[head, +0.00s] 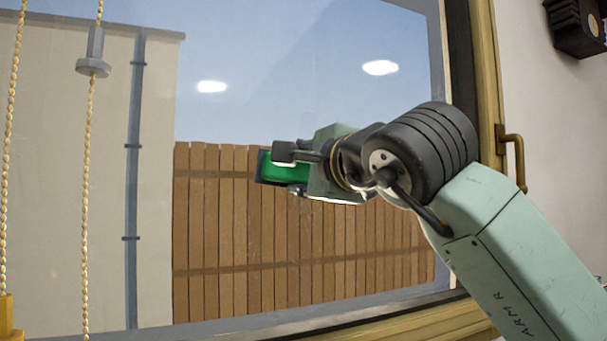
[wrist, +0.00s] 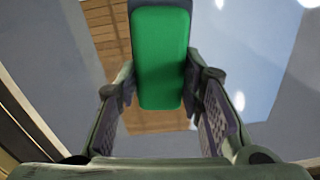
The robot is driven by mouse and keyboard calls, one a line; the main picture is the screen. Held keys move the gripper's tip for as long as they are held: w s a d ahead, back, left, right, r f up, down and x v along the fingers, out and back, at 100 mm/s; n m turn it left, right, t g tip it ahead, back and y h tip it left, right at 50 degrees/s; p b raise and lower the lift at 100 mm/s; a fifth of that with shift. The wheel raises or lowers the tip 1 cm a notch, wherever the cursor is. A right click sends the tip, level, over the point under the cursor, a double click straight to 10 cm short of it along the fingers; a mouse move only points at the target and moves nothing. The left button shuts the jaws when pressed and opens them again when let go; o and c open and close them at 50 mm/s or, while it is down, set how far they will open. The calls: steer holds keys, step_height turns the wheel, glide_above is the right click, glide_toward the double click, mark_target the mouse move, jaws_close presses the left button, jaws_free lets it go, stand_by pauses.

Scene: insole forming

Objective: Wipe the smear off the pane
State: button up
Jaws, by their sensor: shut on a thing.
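The pane (head: 290,50) is a large window with a wooden frame. A wooden fence, a pale wall and sky show in it. My gripper (head: 285,171) is in front of the lower middle of the pane, shut on a green block with a dark pad (head: 285,173). In the wrist view the green block (wrist: 161,55) sits between the two fingers, with the dark pad at its far end. The pad is close to the glass; I cannot tell whether it touches. I cannot make out the smear; my arm and gripper hide part of the glass.
Two beaded cords (head: 86,200) hang at the left, one with a grey weight (head: 94,66). A window handle (head: 514,155) sticks out from the right frame. A dark box (head: 578,25) is on the wall at the upper right. The upper pane is unobstructed.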

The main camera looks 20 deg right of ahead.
steer(key=d+p, duration=0.3)
steer(key=d, duration=0.8)
steer(key=shift+w+p, duration=0.25)
steer(key=shift+p, duration=0.15)
stand_by(0.3)
steer(key=shift+d+f, duration=0.1)
steer(key=shift+d, duration=0.05)
steer(key=shift+s, duration=0.15)
steer(key=shift+s+b, duration=0.5)
steer(key=shift+s, duration=2.35)
steer(key=shift+s, duration=0.15)
steer(key=s, duration=0.2)
steer(key=shift+s+d, duration=0.1)
steer(key=shift+s, duration=0.3)
